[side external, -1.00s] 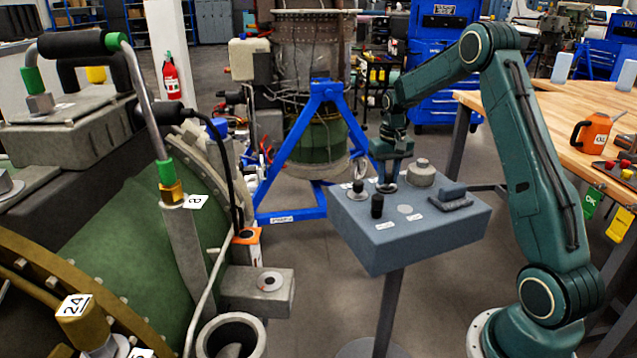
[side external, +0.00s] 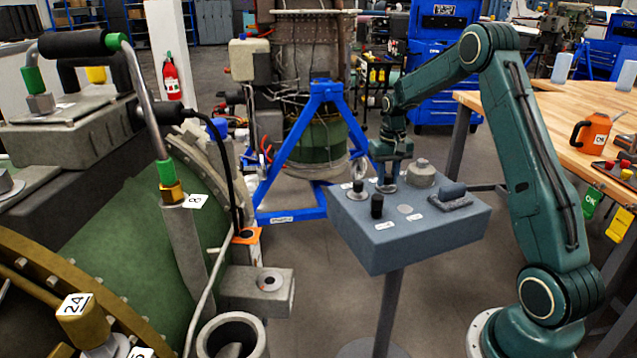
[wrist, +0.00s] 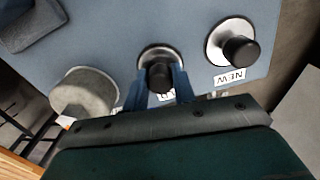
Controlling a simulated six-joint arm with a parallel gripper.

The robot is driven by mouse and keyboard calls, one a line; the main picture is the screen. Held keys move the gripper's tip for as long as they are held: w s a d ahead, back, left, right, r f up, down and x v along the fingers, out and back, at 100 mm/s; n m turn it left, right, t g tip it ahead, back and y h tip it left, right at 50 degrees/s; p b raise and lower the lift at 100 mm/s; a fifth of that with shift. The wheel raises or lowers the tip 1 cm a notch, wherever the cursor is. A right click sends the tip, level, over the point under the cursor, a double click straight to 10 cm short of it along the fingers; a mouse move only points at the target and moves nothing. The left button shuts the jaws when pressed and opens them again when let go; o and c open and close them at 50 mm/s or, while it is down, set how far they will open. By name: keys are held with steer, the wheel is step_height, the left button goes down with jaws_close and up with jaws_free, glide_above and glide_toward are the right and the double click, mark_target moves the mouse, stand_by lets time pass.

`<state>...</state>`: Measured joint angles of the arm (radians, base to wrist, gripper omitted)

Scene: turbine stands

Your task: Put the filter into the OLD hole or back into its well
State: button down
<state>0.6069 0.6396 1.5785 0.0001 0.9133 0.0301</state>
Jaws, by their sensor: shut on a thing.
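My gripper (wrist: 153,92) points down over the grey-blue stand box (side external: 395,250), with its blue fingers shut on a black round-topped filter (wrist: 159,74). The filter is at a silver ring (wrist: 151,53); how deep it sits cannot be told. A label beside this ring is mostly hidden by the fingers. A second black-topped piece (wrist: 241,51) stands in another silver ring, beside a NEW label (wrist: 230,76); it also shows in the side view (side external: 358,186). In the side view, my gripper (side external: 387,185) is low at the box's back edge.
A grey cylinder (side external: 421,173) stands close beside my gripper. A large green turbine casing (side external: 125,240) fills the left. A workbench (side external: 560,110) is at right.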

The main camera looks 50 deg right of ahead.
steer(key=c, duration=1.1)
jaws_free()
steer(key=shift+s+f, duration=0.1)
steer(key=shift+f, duration=0.35)
steer(key=shift+o, duration=0.2)
steer(key=shift+r, duration=0.1)
steer(key=shift+o, duration=0.8)
steer(key=shift+r, duration=0.15)
steer(key=shift+r, duration=3.45)
steer(key=shift+a+r, duration=0.1)
